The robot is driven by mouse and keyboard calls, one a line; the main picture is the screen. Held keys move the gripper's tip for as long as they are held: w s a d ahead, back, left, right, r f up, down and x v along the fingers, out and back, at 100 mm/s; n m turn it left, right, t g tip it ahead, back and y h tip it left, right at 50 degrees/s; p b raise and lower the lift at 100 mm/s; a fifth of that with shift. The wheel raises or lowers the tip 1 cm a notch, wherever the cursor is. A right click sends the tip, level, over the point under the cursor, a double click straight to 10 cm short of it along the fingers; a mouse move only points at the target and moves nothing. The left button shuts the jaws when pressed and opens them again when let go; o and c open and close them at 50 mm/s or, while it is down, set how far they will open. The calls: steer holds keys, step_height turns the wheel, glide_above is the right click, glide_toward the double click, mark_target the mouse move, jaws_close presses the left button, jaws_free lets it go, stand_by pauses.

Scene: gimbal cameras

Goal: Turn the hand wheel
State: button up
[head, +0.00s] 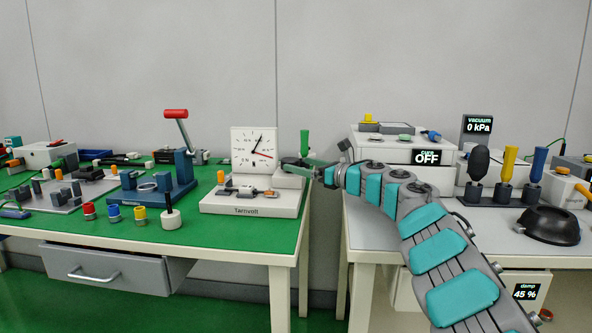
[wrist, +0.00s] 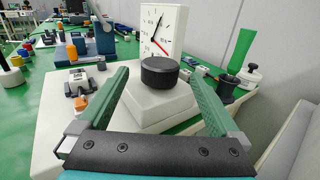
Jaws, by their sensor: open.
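A dark round hand wheel (wrist: 160,72) sits on a stepped white block (wrist: 158,105) in the wrist view. My gripper (wrist: 157,80) is open, with its green fingers either side of the wheel and a visible gap to each. I cannot tell whether the fingertips are level with the wheel. In the head view my gripper (head: 302,165) reaches from the right to the back right of the white Tarnvolt base (head: 250,203); the wheel is mostly hidden there. A white dial (head: 254,146) with black and red hands stands on the base, and it also shows in the wrist view (wrist: 163,30).
A blue lever press (head: 182,168) with a red grip is to the left on the green bench. A gap separates this bench from the grey-topped one (head: 385,230) at right.

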steer(key=shift+b+v, duration=0.45)
steer(key=shift+v, duration=0.95)
steer(key=shift+f, duration=0.1)
